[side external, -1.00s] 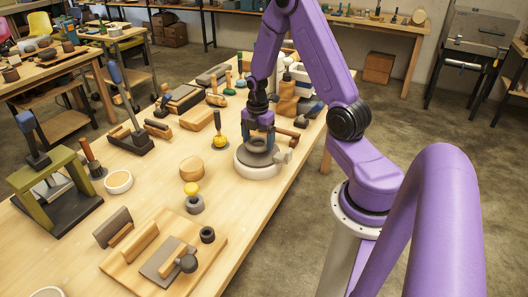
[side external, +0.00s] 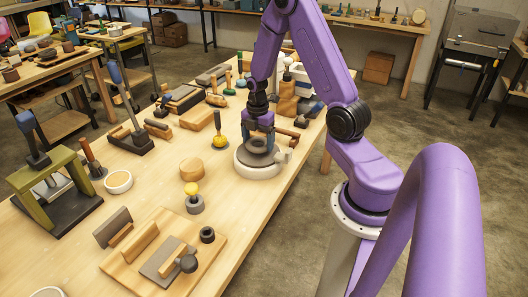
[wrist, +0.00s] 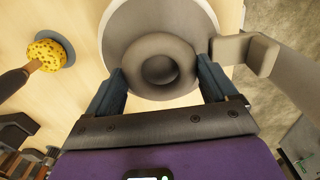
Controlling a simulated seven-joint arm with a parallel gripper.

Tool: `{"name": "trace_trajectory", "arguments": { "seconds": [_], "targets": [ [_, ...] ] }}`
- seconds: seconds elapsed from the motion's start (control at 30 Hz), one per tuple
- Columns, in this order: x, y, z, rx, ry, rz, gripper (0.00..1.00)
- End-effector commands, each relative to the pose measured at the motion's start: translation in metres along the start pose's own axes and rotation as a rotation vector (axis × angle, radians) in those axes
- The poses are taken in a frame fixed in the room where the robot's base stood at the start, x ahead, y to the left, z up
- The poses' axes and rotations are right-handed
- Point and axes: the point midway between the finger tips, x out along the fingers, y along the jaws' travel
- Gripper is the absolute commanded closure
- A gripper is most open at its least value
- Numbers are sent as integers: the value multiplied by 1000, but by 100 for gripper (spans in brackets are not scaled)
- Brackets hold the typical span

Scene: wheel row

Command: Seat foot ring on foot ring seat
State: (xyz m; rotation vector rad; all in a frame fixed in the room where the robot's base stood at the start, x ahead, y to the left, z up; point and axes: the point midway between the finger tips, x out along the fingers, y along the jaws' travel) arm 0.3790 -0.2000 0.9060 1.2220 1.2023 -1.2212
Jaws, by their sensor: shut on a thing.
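The foot ring, a thick dark grey ring (wrist: 158,65) with a round hole, lies between the two blue fingers of my gripper (wrist: 162,72) in the wrist view. My gripper is shut on it. Behind it is a pale grey round wheel (wrist: 120,22), which overlaps it in this view. In the side view my gripper (side external: 258,140) points down over the white wheel base (side external: 257,170) with its dark top. No separate foot ring seat can be told apart; it may be hidden under the ring. I cannot tell whether the ring touches the wheel.
A grey bracket (wrist: 258,54) stands at the wheel's right, close to my right finger. A yellow sponge tool (side external: 217,142) stands left of the wheel. A round wooden block (side external: 192,168) and a yellow-topped grey piece (side external: 194,200) are nearer. The table's right edge is close.

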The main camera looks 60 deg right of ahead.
Motion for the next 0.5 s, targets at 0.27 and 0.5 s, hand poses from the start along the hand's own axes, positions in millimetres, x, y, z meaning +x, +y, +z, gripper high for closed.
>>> {"name": "trace_trajectory", "arguments": {
  "seconds": [0.27, 0.5],
  "targets": [
    [3, 0, 0, 0, 0, 1, 49],
    [6, 0, 0, 0, 0, 0, 49]
  ]
}}
